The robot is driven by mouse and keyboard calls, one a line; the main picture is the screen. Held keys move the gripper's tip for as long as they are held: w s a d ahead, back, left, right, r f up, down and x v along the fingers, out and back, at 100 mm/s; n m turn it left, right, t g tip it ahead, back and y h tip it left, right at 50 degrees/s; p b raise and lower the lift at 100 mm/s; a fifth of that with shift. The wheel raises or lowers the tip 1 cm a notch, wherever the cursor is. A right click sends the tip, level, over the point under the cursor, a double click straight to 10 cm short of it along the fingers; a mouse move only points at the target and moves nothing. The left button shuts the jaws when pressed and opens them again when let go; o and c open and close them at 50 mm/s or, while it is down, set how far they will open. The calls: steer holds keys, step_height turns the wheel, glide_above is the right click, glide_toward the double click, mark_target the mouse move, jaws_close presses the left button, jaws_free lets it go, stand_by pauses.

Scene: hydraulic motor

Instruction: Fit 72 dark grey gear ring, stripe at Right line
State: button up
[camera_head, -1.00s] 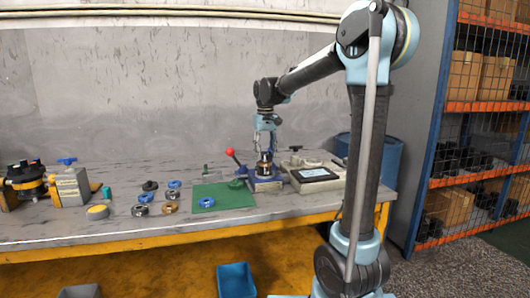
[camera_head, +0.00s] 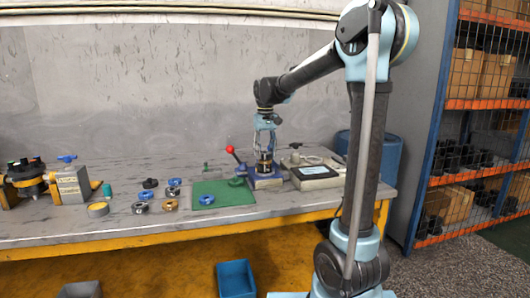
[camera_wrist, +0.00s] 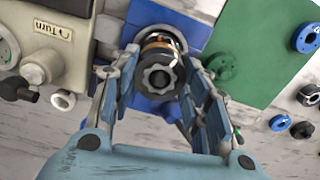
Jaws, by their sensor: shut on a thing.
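The dark grey gear ring (camera_wrist: 158,79), with a toothed, star-shaped opening, is between the fingers of my gripper (camera_wrist: 160,70) in the wrist view. My gripper is shut on it. A brass-coloured band (camera_wrist: 158,48) and a pale round rim show just behind the ring, over the blue fixture (camera_wrist: 150,14). I cannot tell whether the ring touches them. In the head view my gripper (camera_head: 265,150) points down above the blue fixture (camera_head: 265,183) with its red-knobbed lever (camera_head: 230,150). The ring's stripe and the Right line cannot be made out.
A green mat (camera_head: 224,193) with a blue ring (camera_head: 206,199) lies left of the fixture. Several loose rings (camera_head: 170,204) lie further left. A grey device with a screen (camera_head: 314,171) stands close on the right. A vise-like block (camera_head: 70,186) is at far left.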

stand_by(0.3)
steer(key=o, duration=1.4)
steer(key=o, duration=0.4)
steer(key=shift+r, duration=3.45)
